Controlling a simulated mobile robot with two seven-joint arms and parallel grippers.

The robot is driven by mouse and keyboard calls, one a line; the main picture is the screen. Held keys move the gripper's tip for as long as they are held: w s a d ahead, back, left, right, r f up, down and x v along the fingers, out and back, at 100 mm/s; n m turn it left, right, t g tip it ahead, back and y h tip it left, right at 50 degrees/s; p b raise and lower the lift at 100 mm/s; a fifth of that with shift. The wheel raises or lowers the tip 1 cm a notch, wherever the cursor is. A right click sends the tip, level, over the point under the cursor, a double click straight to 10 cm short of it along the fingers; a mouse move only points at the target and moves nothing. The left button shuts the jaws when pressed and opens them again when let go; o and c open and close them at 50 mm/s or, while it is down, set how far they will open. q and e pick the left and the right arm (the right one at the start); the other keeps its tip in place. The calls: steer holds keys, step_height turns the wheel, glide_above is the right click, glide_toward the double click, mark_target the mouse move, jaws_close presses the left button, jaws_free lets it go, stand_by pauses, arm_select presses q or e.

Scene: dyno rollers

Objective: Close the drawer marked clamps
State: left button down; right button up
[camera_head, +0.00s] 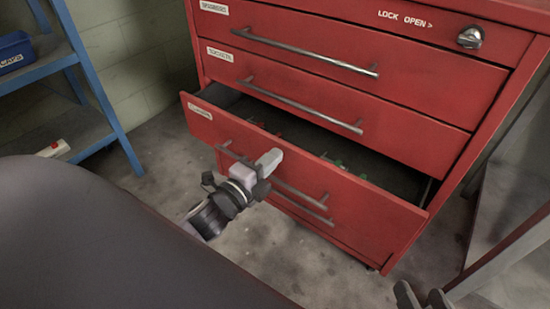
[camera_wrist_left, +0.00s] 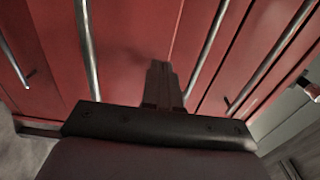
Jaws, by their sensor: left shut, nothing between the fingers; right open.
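A red tool cabinet has one drawer (camera_head: 370,210) pulled out, with a bar handle and a small white label (camera_head: 200,112) too small to read with certainty. Green and red items lie inside it. My left gripper (camera_head: 270,160) is shut and empty, at the front of this open drawer near its handle, hiding part of the handle. In the left wrist view its closed fingers (camera_wrist_left: 158,72) point at a red drawer face between two bar handles; I cannot tell whether they touch it. My right gripper (camera_head: 422,298) is open at the bottom edge of the head view, away from the drawer.
The drawers above (camera_head: 330,80) are shut, and a lock knob (camera_head: 471,37) sits at the cabinet's top right. A blue shelf rack (camera_head: 95,85) with a blue bin (camera_head: 14,50) stands at the left. Bare concrete floor (camera_head: 165,165) lies between rack and cabinet.

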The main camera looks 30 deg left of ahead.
arm_select(q)
steer(key=shift+w+d, duration=0.1)
steer(key=shift+w, duration=0.6)
arm_select(e)
steer(key=shift+w+r, duration=0.2)
steer(key=shift+r, duration=0.1)
arm_select(q)
steer(key=w, duration=1)
steer(key=shift+w+d+r, duration=0.2)
steer(key=shift+w+d, duration=0.1)
steer(key=shift+w, duration=0.1)
arm_select(e)
steer(key=shift+s+f, duration=0.1)
steer(key=shift+s, duration=0.1)
arm_select(q)
steer(key=shift+s, duration=0.1)
arm_select(e)
steer(key=shift+s+d, duration=0.1)
